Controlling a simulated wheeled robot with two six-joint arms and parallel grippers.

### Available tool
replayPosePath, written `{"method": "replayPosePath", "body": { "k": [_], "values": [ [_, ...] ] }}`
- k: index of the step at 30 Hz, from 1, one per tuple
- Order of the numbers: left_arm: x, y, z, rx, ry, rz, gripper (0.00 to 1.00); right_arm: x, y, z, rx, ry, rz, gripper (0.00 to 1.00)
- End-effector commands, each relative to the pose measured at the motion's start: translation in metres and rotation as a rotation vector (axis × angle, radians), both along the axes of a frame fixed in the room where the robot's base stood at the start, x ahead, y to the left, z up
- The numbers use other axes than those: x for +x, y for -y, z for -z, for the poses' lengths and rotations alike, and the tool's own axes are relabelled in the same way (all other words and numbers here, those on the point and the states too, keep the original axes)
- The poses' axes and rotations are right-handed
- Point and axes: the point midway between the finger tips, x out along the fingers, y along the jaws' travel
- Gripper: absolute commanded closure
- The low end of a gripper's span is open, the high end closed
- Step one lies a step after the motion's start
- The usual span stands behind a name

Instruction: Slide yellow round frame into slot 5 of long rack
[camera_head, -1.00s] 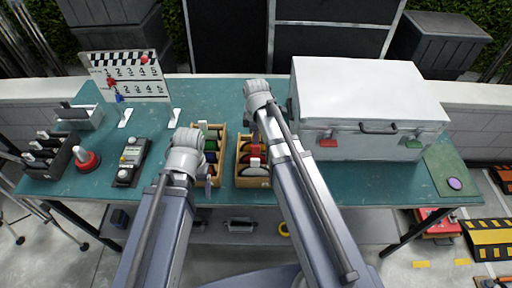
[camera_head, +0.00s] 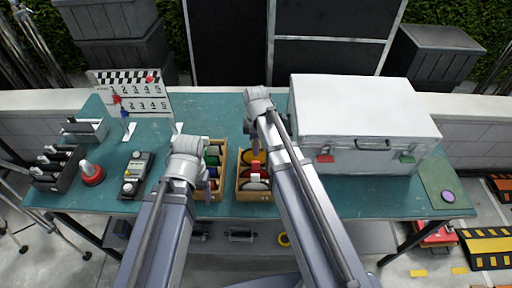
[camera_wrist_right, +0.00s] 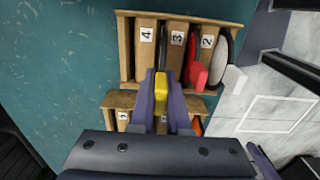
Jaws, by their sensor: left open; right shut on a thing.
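The yellow round frame (camera_wrist_right: 161,91) shows as a yellow piece between the fingers of my right gripper (camera_wrist_right: 162,98), which is shut on it. In the right wrist view it lies in front of a wooden rack (camera_wrist_right: 125,48) with slot labels 4, 3 and 2. Its lower part is hidden. In the head view my right gripper (camera_head: 252,130) is at the far end of the right wooden rack (camera_head: 241,178); yellow shows inside that rack. My left gripper (camera_head: 211,186) is open, beside the left wooden rack (camera_head: 222,170). I cannot tell which rack is the long one.
Red (camera_wrist_right: 195,68) and white (camera_wrist_right: 222,55) frames stand in the labelled rack. A second rack (camera_wrist_right: 118,100) lies close by. A large white case (camera_head: 365,108) stands right of my right arm. A control box (camera_head: 136,173) and a red-based knob (camera_head: 92,174) lie left.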

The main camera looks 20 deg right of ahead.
Motion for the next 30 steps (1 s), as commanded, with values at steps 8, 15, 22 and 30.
{"method": "replayPosePath", "body": {
  "k": [8,15,22,30],
  "values": [
    [0.000,0.000,-0.048,-0.001,0.000,-0.002,0.28,0.000,0.000,-0.048,0.000,0.000,0.000,1.00],
    [0.000,0.000,-0.053,-0.001,0.000,-0.005,0.28,0.000,0.000,-0.053,0.000,0.000,0.000,1.00],
    [0.000,0.000,-0.067,-0.002,0.000,-0.008,0.28,0.000,0.000,-0.067,0.000,0.000,0.000,1.00],
    [0.000,0.000,-0.095,-0.003,0.000,-0.013,0.28,0.000,0.000,-0.095,0.000,0.000,0.000,1.00]
  ]
}}
